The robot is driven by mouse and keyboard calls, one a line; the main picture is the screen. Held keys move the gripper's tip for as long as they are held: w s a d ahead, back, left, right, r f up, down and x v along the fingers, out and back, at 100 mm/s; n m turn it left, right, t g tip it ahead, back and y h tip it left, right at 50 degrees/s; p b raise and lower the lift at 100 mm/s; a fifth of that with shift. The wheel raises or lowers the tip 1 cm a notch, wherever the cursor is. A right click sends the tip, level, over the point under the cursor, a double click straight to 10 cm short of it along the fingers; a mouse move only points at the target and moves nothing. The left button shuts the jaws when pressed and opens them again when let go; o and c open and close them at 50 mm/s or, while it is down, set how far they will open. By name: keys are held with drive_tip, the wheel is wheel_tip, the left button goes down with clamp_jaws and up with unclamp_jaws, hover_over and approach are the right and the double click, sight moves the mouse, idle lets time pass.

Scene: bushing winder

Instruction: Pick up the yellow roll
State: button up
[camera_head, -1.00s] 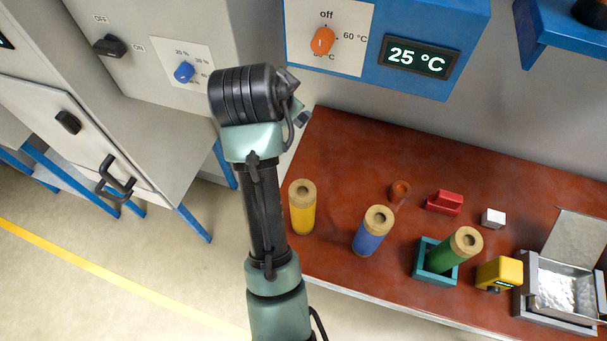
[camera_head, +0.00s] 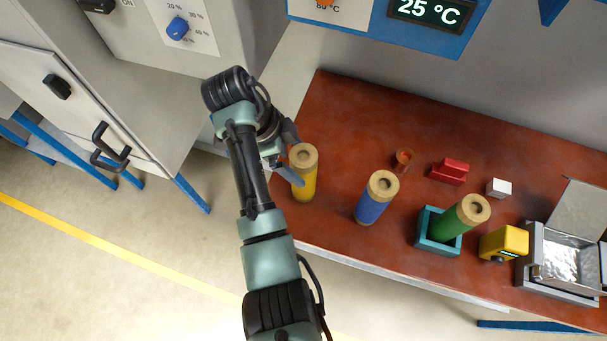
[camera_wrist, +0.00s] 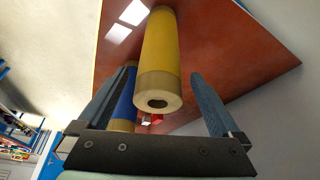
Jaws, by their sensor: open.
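The yellow roll (camera_head: 305,178) stands upright near the left end of the red-brown table, with a tan band and a holed end on top. In the wrist view the yellow roll (camera_wrist: 160,50) appears between the two fingers, its holed end towards the camera. My gripper (camera_wrist: 160,92) is open, its blue-grey fingers on either side of the roll with a gap, most visibly on the right. In the head view my gripper (camera_head: 288,168) is beside the roll's left side, partly hidden by my arm. I cannot tell whether a finger touches it.
The blue roll (camera_head: 373,200) stands to the right. The green roll (camera_head: 462,218) leans in a teal holder (camera_head: 424,236). A copper-coloured ring (camera_head: 403,160), red block (camera_head: 449,172), white cube (camera_head: 498,187), yellow device (camera_head: 503,243) and metal basin (camera_head: 560,263) are further right.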

drive_tip(key=shift+d+p+x, duration=0.15)
drive_tip(key=shift+p+x, duration=0.4)
drive_tip(key=shift+x, duration=0.9)
drive_tip(key=shift+d+p+x, duration=0.1)
drive_tip(key=shift+p+x, duration=0.4)
drive_tip(key=shift+x, duration=0.95)
drive_tip(key=shift+r, duration=0.15)
clamp_jaws()
